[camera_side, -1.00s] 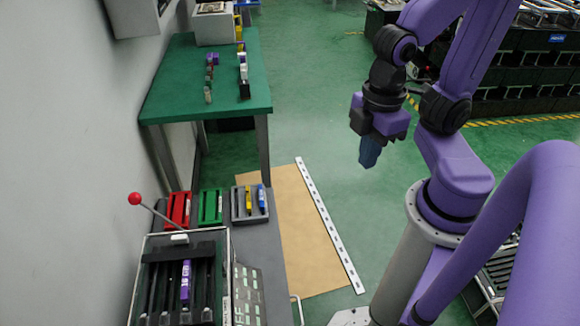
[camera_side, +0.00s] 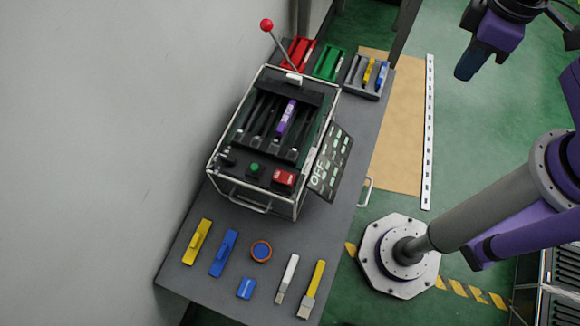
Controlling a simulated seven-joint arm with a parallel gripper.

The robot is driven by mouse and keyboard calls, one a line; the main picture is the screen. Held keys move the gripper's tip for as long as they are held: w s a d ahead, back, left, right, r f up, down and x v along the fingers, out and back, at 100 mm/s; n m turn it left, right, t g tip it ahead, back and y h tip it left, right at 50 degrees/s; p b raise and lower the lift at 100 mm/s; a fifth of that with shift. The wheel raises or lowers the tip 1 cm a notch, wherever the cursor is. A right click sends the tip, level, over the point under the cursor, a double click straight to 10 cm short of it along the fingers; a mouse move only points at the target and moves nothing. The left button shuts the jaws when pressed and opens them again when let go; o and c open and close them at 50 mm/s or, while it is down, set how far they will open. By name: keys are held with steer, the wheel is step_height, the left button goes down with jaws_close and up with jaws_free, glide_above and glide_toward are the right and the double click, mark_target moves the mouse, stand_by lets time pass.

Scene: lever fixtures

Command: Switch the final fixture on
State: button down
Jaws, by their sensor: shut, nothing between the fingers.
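The lever fixture (camera_side: 272,135) stands on the grey bench, a framed box with dark rails inside. Its lever has a red ball knob (camera_side: 266,25) and tilts up and to the left. A purple piece (camera_side: 286,117) lies between the rails. On its front are a green button (camera_side: 254,168) and a red switch (camera_side: 284,178). A dark panel (camera_side: 329,165) on its right side reads "OFF". My gripper (camera_side: 466,73) is shut and empty at the upper right, well away from the fixture and above the floor.
Red (camera_side: 298,53), green (camera_side: 329,63) and grey (camera_side: 366,77) trays sit behind the fixture. Several tools, including a yellow block (camera_side: 197,241), a blue block (camera_side: 224,253) and a tape roll (camera_side: 261,251), lie at the bench's front. A wall stands left.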

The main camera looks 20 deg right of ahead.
steer(key=w+a+f+m, duration=0.2)
steer(key=w+a+m, duration=0.15)
steer(key=a, duration=0.45)
steer(key=w+a+f+m, duration=0.25)
steer(key=a+m, duration=0.25)
steer(key=a, duration=0.3)
steer(key=m, duration=0.8)
glide_above(289, 179)
step_height(289, 179, down, 8)
steer(key=shift+w+r, duration=0.1)
steer(key=shift+r, duration=0.05)
step_height(289, 179, down, 14)
steer(key=shift+d+f, duration=0.1)
steer(key=shift+f, duration=0.15)
